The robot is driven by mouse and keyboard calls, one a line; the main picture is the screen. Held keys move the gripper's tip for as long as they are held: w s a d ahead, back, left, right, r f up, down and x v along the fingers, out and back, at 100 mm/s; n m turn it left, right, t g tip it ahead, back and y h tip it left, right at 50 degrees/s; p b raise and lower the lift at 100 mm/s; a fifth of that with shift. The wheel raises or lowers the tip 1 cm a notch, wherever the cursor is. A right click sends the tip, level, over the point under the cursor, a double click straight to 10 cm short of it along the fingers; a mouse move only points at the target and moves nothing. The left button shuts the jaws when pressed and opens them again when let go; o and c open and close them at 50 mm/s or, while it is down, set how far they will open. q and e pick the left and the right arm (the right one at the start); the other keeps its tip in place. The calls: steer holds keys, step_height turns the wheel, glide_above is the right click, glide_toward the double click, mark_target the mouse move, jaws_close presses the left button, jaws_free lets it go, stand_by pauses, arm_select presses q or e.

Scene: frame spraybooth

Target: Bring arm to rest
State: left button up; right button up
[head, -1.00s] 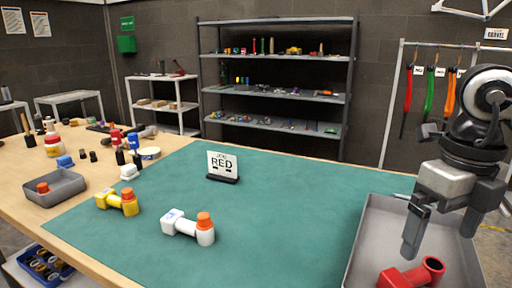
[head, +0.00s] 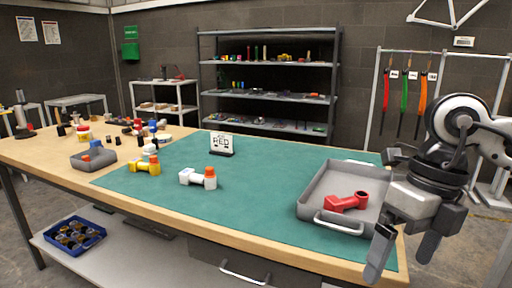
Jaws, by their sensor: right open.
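My right gripper (head: 404,254) hangs at the right front of the table, open and empty, its fingers pointing down. It is in front of and to the right of a grey tray (head: 314,192). A red pipe-shaped part (head: 347,202) lies in the tray, apart from the gripper. My left gripper is not in view.
A small grey bin (head: 94,160) and several bottles stand at the table's left. A blue crate (head: 75,236) sits on the lower shelf. Shelving (head: 266,63) and a rack with hanging coloured straps (head: 404,105) stand behind. The mat's middle is clear.

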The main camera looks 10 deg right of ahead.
steer(key=s+a+n+g+y+p, duration=0.1)
steer(key=s+a+g+y, duration=0.3)
steer(key=a, duration=0.6)
steer(key=s+a+n+g+y, duration=0.1)
steer(key=a+y, duration=0.5)
steer(key=a, duration=0.3)
steer(key=w+a+r+m+t+y, duration=0.2)
steer(key=a+r+m+t+y, duration=0.25)
steer(key=m+y, duration=0.4)
steer(key=w+d+f+m+t+h+p, duration=0.1)
steer(key=w+d+f+m+t+h, duration=0.25)
steer(key=f+m+t, duration=0.45)
steer(key=w+d+f+m+t+h+p, duration=0.1)
steer(key=w+d+f+m+t+h, duration=0.3)
steer(key=m+t, duration=0.9)
steer(key=s+d+f+m+g+h, duration=0.3)
steer(key=s+f+m+g+h, duration=0.1)
steer(key=f, duration=0.6)
steer(key=s+d+f+m+g+h, duration=0.3)
steer(key=s+f+m+g+h, duration=0.2)
steer(key=f, duration=0.4)
steer(key=shift+s+f+m, duration=0.4)
steer(key=shift+s+m, duration=0.05)
steer(key=shift+s, duration=0.3)
